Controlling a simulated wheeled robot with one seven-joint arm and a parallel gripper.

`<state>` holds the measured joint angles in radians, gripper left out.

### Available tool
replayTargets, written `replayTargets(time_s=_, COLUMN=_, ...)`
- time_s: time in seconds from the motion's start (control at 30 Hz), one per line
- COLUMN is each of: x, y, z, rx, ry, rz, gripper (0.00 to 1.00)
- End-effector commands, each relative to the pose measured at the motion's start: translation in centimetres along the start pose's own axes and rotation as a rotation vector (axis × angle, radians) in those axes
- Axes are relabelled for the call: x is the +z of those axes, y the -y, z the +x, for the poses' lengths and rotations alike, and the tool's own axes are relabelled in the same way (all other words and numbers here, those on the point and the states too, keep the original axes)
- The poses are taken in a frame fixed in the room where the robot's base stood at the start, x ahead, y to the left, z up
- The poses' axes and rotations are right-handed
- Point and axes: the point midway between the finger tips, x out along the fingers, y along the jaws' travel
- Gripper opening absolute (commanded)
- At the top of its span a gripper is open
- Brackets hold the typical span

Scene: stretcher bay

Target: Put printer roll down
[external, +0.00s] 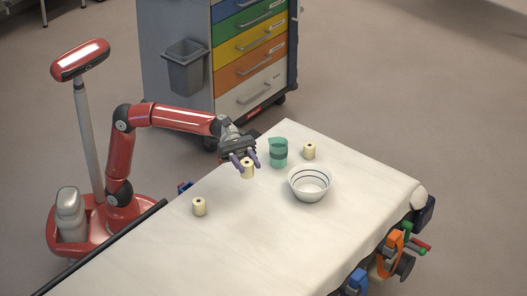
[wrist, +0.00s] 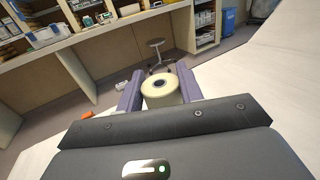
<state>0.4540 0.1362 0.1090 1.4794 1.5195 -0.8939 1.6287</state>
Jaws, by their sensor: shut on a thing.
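My gripper (external: 244,162) is shut on a pale yellow printer roll (external: 247,170), held upright between its purple fingers. The held roll also shows in the wrist view (wrist: 161,91), with its dark core hole facing the camera. In the external view the roll is over the far left part of the white-sheeted stretcher (external: 150,262). I cannot tell how far above the sheet it is. Two similar rolls stand on the sheet: one at the left (external: 199,207) and one at the far side (external: 309,151).
A drawer cart (external: 250,62) with a grey bin is behind the stretcher. The near sheet is clear.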

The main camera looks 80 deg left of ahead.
Motion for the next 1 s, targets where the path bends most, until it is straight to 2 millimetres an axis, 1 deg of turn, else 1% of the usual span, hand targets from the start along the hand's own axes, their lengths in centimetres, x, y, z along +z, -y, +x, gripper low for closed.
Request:
replayTargets(time_s=0.03, x=-1.8, y=0.0, z=0.0, rx=0.001, ry=-0.002, rz=-0.005, gripper=0.14)
replayTargets(time_s=0.1, x=-3.8, y=-0.1, z=-0.1, rx=0.002, ry=-0.003, rz=-0.006, gripper=0.14)
replayTargets(time_s=0.3, x=-9.1, y=0.0, z=0.0, rx=0.002, ry=-0.002, rz=-0.006, gripper=0.14)
replayTargets(time_s=0.4, x=-11.3, y=-0.1, z=-0.1, rx=0.003, ry=-0.003, rz=-0.005, gripper=0.14)
replayTargets(time_s=0.5, x=-12.8, y=-0.1, z=-0.1, rx=0.005, ry=-0.002, rz=-0.002, gripper=0.14)
replayTargets(time_s=0.67, x=-14.0, y=-0.1, z=-0.1, rx=0.004, ry=0.000, rz=-0.002, gripper=0.14)
replayTargets(time_s=0.9, x=-17.5, y=0.0, z=-0.1, rx=0.004, ry=-0.002, rz=-0.002, gripper=0.14)
replayTargets(time_s=1.0, x=-18.0, y=-0.1, z=-0.1, rx=0.004, ry=0.000, rz=-0.001, gripper=0.14)
